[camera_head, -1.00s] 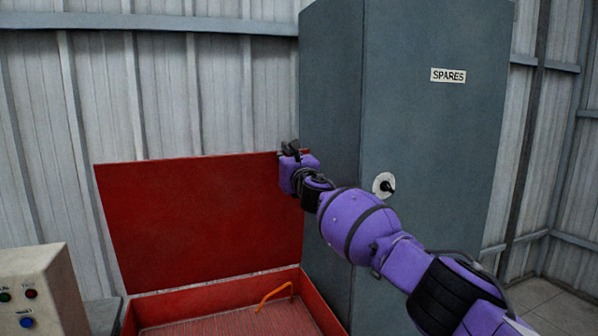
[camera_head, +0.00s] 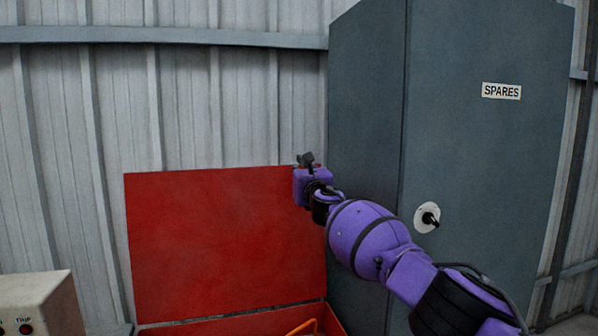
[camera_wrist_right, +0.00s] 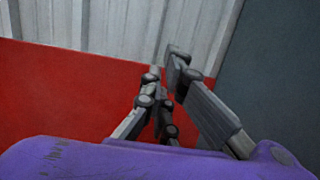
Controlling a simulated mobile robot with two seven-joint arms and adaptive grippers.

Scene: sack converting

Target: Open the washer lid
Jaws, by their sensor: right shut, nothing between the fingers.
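The red washer lid (camera_head: 220,240) stands raised, nearly upright, against the corrugated wall in the head view. Below it the red washer body (camera_head: 255,325) shows at the bottom edge, with part of an orange handle (camera_head: 302,328). My right gripper (camera_head: 305,159) is at the lid's upper right corner, shut and empty. In the right wrist view the gripper fingers (camera_wrist_right: 170,75) lie in front of the lid (camera_wrist_right: 75,95) and its top edge. I cannot tell whether they touch it. My left gripper is in neither view.
A tall grey cabinet (camera_head: 480,150) marked SPARES, with a round-plated handle (camera_head: 427,217), stands close to the right of the lid, behind my right arm. A beige control box (camera_head: 40,305) is at the lower left. The corrugated wall (camera_head: 230,100) is behind.

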